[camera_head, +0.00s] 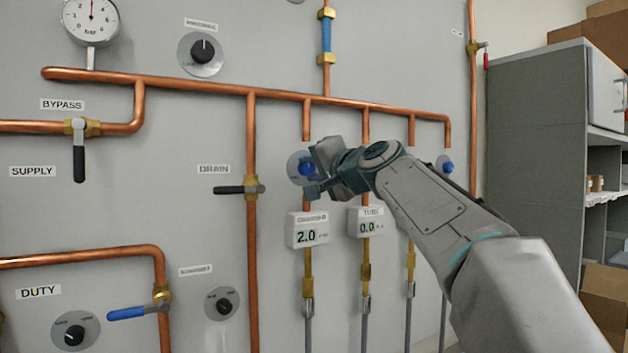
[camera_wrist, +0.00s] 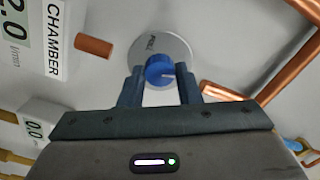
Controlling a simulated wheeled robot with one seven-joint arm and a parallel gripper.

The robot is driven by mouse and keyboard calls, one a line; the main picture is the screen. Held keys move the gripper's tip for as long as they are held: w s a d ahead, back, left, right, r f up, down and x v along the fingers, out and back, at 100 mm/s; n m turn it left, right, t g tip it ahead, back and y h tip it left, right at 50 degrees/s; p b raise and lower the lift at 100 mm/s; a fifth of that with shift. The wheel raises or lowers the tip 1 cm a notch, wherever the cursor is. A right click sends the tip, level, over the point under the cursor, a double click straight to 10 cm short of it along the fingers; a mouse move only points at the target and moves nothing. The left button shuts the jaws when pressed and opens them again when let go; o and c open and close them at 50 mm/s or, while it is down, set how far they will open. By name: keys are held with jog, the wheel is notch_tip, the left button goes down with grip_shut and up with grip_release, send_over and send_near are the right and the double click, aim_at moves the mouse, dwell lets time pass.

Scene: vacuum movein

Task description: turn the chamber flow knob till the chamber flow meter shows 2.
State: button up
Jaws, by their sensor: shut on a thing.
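The chamber flow knob is a small blue knob (camera_head: 306,168) on a round pale plate, above the chamber flow meter. My gripper (camera_head: 310,172) is at the knob, its arm reaching in from the lower right. In the wrist view the blue knob (camera_wrist: 159,70) sits between the two dark fingers of my gripper (camera_wrist: 160,82), which are shut on it. A pale mark shows on the knob's right side. The chamber flow meter (camera_head: 307,230) is a white box whose display reads 2.0. Its display is partly seen in the wrist view (camera_wrist: 14,22), at the upper left.
The tube meter (camera_head: 367,220), reading 0.0, is right of the chamber meter. Copper pipes (camera_head: 200,84) run across the grey panel. A black drain lever (camera_head: 238,190) is left of the knob. Another blue knob (camera_head: 445,165) is at the right. A grey cabinet (camera_head: 535,150) stands beyond the panel.

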jog(key=shift+f+n+b, duration=0.1)
jog(key=shift+n+b, duration=0.45)
jog(key=shift+n, duration=0.55)
jog(key=o, duration=1)
jog(key=shift+c, duration=0.2)
jog(key=b+v, duration=0.4)
jog(key=v, duration=0.9)
jog(key=shift+s+d, duration=0.25)
jog(key=shift+s, duration=0.05)
